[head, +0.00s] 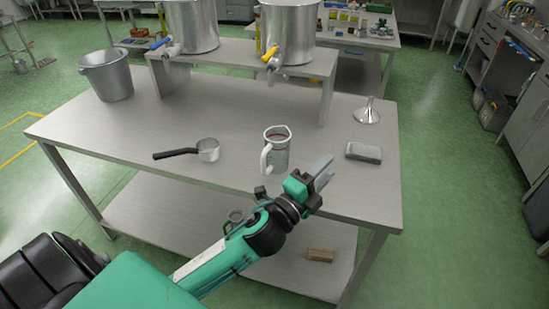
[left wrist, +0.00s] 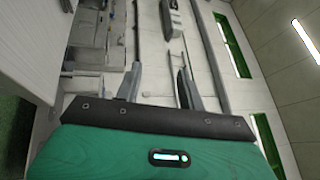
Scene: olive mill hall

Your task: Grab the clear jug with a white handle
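The clear jug (head: 278,152) with a white handle stands upright near the front of the metal table. Its handle (head: 265,160) faces left and towards me. My left gripper (head: 326,172) is in front and to the right of the jug, apart from it, with its fingers pointing up and right. In the left wrist view the fingers of this gripper (left wrist: 159,84) are spread with nothing between them. The jug cannot be made out in the left wrist view. My right gripper is not in view.
A black-handled saucepan (head: 208,150) lies left of the jug on the table (head: 120,135). A grey block (head: 363,152) and a metal funnel (head: 367,113) are to its right. A bucket (head: 107,76) stands back left. Two steel tanks stand on a raised shelf (head: 235,58) behind.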

